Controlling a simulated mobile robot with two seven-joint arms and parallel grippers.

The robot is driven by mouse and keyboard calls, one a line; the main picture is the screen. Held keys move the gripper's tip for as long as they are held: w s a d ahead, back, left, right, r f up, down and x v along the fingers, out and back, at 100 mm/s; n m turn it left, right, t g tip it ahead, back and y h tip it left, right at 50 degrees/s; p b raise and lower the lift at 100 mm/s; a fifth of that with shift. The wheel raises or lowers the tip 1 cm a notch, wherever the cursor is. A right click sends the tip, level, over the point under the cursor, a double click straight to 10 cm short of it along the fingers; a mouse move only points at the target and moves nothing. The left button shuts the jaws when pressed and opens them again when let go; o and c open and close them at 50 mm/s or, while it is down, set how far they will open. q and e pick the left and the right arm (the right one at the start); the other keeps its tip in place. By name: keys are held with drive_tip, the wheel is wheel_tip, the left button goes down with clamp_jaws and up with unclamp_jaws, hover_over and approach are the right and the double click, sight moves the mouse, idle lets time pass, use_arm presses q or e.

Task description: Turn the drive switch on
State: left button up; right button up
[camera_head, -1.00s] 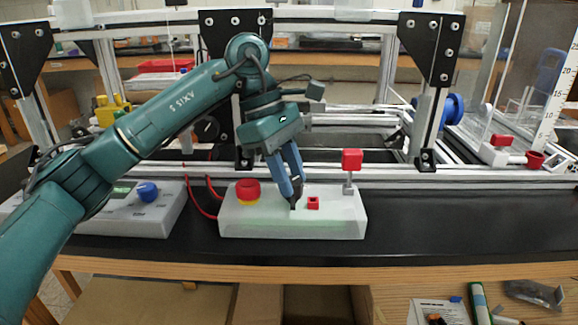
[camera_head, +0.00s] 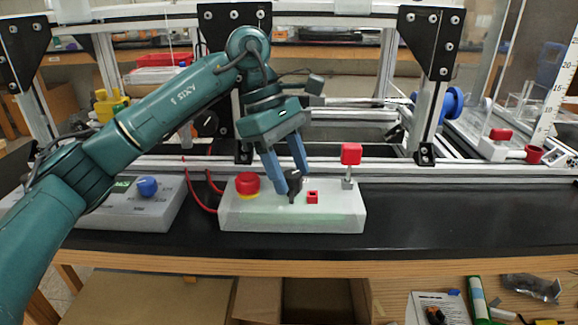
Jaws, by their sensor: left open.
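A white control box (camera_head: 240,216) sits on the black bench top. It carries a red mushroom button on a yellow ring (camera_head: 247,184), a black knob (camera_head: 295,186), a small red square switch (camera_head: 312,197) and a red-capped lever (camera_head: 350,154). None of these has a readable label, so I cannot tell which is the drive switch. My left gripper (camera_head: 292,180) is open, with its blue fingers pointing down at the black knob. One finger is left of the knob and partly covers it; the other is at its upper right. I cannot tell whether they touch it. My right gripper is out of view.
A grey box with a blue knob (camera_head: 147,187) and a green display stands to the left, partly behind my left arm. Red cables (camera_head: 196,193) run beside the white box. A metal extrusion frame (camera_head: 480,178) stands behind. The bench right of the box is clear.

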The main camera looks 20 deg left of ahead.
use_arm(q)
drive_tip(key=p+v, duration=0.2)
drive_tip(key=v, duration=1.1)
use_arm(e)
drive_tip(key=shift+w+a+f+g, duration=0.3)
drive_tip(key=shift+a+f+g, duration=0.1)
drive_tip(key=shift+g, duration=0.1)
use_arm(q)
drive_tip(key=shift+r, duration=0.1)
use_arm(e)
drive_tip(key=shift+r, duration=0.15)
